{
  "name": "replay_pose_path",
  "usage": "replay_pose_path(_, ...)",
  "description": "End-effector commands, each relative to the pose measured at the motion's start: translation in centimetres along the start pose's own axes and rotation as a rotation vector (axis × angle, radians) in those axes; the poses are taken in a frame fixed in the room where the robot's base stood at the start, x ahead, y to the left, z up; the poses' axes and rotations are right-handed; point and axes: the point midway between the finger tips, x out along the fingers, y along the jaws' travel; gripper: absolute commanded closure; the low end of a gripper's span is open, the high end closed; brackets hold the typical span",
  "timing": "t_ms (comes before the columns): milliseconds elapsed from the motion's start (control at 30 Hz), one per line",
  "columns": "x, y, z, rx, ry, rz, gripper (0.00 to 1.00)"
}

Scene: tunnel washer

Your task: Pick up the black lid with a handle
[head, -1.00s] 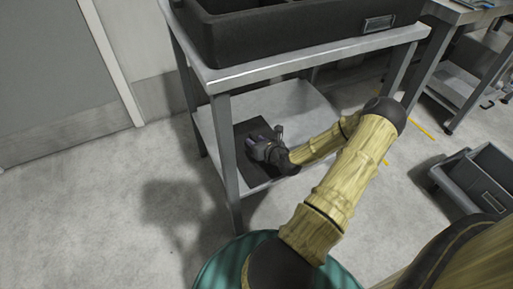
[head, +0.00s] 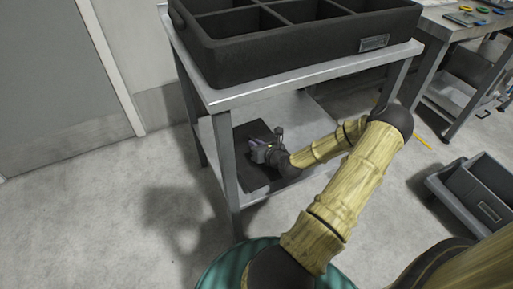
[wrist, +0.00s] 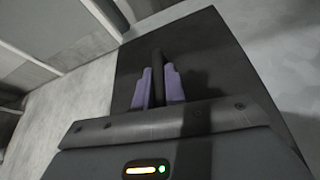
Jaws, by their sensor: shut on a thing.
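The black lid (head: 258,183) is a flat dark rectangle on the lower shelf of the metal table in the head view. In the wrist view the lid (wrist: 205,50) fills the middle, with its thin dark handle (wrist: 157,66) standing up between my fingers. My gripper (head: 262,152) is over the lid in the head view. In the wrist view my gripper (wrist: 158,88) has its two purple fingers closed on the handle. I cannot tell whether the lid touches the shelf all over.
The metal table (head: 300,82) carries a black compartment crate (head: 300,48) on top, close above my arm. Table legs (head: 226,165) stand near the lid. A grey bin (head: 478,190) is on the floor at right. Open floor (head: 90,220) lies left.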

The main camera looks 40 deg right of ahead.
Motion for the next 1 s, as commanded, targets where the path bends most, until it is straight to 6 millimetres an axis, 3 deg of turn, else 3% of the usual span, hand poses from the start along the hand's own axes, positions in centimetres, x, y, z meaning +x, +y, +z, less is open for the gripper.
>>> replay_pose_path(33,-0.7,0.3,1.7,-0.001,-0.003,-0.001,1.00)
replay_pose_path(100,-1.1,0.5,2.8,0.001,-0.002,-0.001,1.00)
replay_pose_path(300,-1.8,0.9,4.4,0.001,-0.001,0.000,1.00)
replay_pose_path(1000,-1.8,0.9,4.4,0.000,-0.001,0.000,1.00)
